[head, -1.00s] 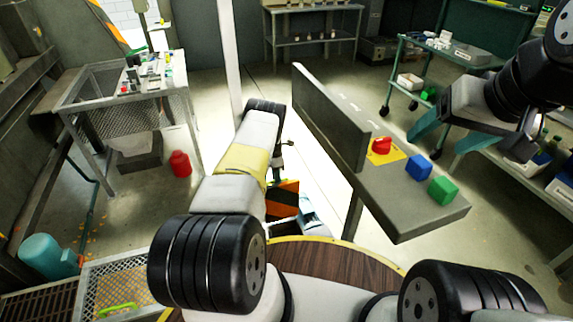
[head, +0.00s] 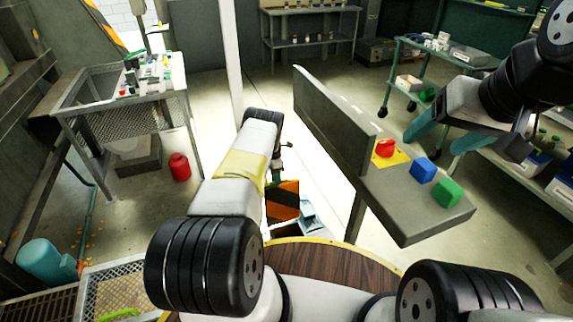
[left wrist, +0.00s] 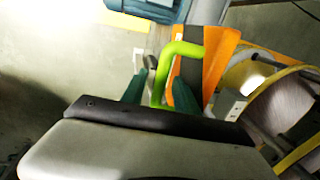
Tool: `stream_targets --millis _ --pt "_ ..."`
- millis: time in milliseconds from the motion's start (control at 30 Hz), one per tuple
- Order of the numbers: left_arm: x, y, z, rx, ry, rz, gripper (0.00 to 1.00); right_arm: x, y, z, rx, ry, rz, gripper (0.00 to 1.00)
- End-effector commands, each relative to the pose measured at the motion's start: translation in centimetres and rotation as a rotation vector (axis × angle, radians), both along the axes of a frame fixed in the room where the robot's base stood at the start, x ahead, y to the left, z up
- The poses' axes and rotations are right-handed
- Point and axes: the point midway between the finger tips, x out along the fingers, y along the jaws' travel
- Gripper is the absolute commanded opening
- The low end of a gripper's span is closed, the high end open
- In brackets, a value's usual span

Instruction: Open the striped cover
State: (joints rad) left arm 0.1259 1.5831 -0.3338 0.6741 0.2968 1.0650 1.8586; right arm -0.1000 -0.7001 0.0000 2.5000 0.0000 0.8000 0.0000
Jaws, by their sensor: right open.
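The striped cover (head: 284,200), an orange panel with a black band, stands low beyond my left arm in the head view, partly hidden by it. In the left wrist view the cover (left wrist: 219,62) is close up, with a bright green bent handle (left wrist: 183,48) in front of it. My left gripper (left wrist: 159,88) has its teal fingers apart, one on each side of the handle's lower part; I cannot tell whether they touch it. My right gripper (head: 446,133) is open and empty, raised at the right, well away from the cover.
A grey console (head: 403,210) with a red button (head: 385,148), a blue block (head: 422,170) and a green block (head: 447,193) stands right of the cover. A metal work table (head: 60,112) is at left, with a red container (head: 179,167) near it.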

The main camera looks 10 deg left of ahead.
Motion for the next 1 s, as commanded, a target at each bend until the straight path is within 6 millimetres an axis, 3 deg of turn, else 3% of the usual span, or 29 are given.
stream_targets --millis 233,500,700,1000 --pt "0.2 0.0 0.7 -0.001 -0.002 0.0 0.36 0.0 0.0 0.0 0.0 0.0 0.0 0.7" --pt "1.0 0.5 5.1 0.0 -0.004 0.0 0.36 0.0 0.0 0.0 0.0 0.0 0.0 0.7" --pt "1.2 0.8 7.2 -0.001 -0.001 0.0 0.36 0.0 0.0 0.0 0.0 0.0 0.0 0.7" --pt "1.3 0.9 7.7 -0.001 -0.001 0.0 0.36 0.0 0.0 0.0 0.0 0.0 0.0 0.7"
